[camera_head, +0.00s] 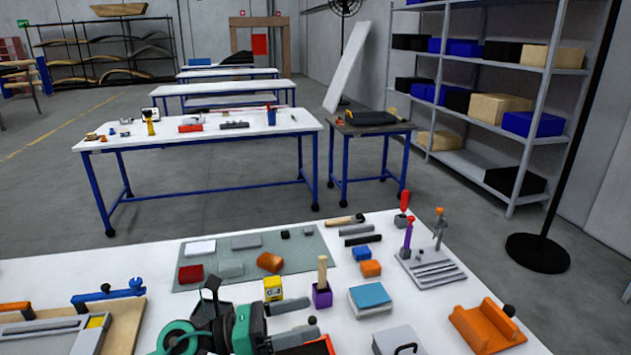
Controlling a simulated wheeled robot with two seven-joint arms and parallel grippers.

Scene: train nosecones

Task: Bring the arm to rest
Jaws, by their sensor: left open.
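My left gripper (314,316) is low in the middle of the head view, at the near side of the white workbench (377,231). Its dark body with teal parts comes in from the bottom left, and two grey fingers point right with a gap between them. It is open. I cannot make out anything held between the fingers. A yellow block (273,289) and a purple block with a wooden peg (322,294) stand just beyond the fingers. My right gripper is not in view.
A green mat (215,251) with small blocks lies behind the gripper. A blue-topped box (370,297), a grey case (397,341) and an orange cradle (487,327) stand to the right. A wooden board with a grey frame (60,338) lies at left. Bare bench shows at the back left.

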